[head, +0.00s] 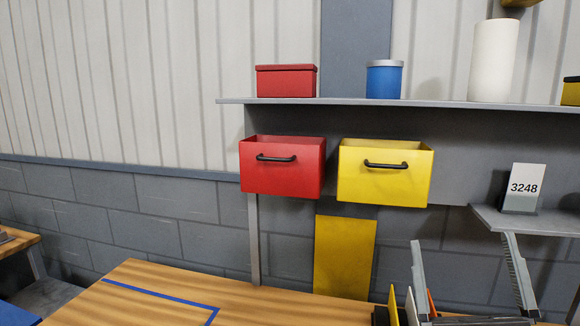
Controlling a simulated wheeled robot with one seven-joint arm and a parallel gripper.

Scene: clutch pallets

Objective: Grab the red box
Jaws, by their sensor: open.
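A red box (286,82) with a lid stands upright on the left end of the grey wall shelf (400,104). A red open-topped bin (282,178) with a black handle on its front hangs below the shelf, under that box.
A blue canister (384,82) with a grey lid and a tall white cylinder (494,60) stand right of the red box. A yellow bin (384,185) hangs beside the red bin.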

